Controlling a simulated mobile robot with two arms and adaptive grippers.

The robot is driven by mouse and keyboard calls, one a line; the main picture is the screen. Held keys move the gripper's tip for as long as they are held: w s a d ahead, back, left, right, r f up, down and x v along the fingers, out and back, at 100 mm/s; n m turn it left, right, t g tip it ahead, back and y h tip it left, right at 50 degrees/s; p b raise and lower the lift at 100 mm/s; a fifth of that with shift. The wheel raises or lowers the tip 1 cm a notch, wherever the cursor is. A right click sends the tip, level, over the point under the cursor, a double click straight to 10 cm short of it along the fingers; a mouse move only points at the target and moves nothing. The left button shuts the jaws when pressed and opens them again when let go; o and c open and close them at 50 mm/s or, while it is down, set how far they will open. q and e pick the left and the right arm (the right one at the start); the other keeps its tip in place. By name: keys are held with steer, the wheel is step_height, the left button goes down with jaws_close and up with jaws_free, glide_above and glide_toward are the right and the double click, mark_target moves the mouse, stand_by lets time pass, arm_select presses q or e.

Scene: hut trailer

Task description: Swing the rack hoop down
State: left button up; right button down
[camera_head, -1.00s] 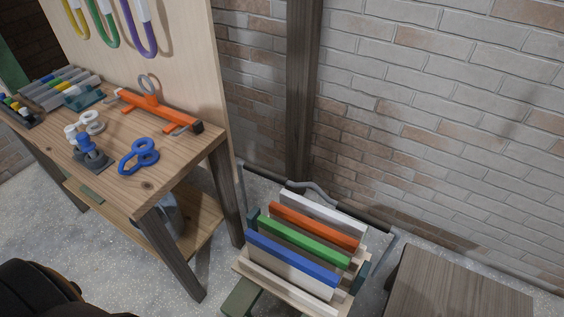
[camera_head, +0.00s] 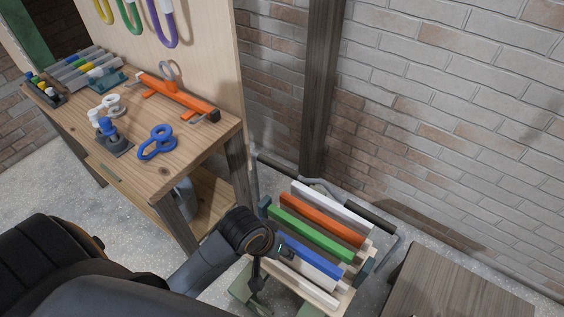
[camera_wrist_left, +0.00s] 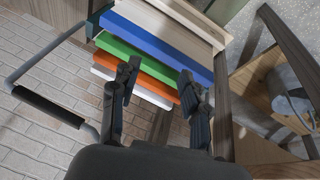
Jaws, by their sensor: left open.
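The rack hoop (camera_head: 370,217), a grey tube with a black grip, stands up behind the coloured boards of the rack (camera_head: 345,292). In the left wrist view, the hoop's black grip (camera_wrist_left: 48,106) is at the left, apart from my fingers. My left gripper (camera_head: 258,280) is at the near left side of the rack, short of the hoop. In the wrist view my left gripper (camera_wrist_left: 160,78) is open, its fingers in front of the boards, with nothing held. Whether it touches a board I cannot tell. My right gripper is not in view.
A wooden workbench (camera_head: 185,160) with an orange tool (camera_head: 175,97), blue rings (camera_head: 157,142) and several small parts stands at left. A brick wall (camera_head: 460,120) and dark post (camera_head: 322,90) are behind the rack. A wooden box (camera_head: 455,280) stands close on the right.

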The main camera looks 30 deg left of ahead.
arm_select(q)
steer(key=w+r+n, duration=0.3)
steer(key=w+r, duration=0.2)
steer(key=w, duration=0.1)
steer(key=n+g+y, duration=0.1)
steer(key=n, duration=1.2)
glide_toward(282, 167)
steer(key=x, duration=0.9)
steer(key=shift+f, duration=0.3)
jaws_close()
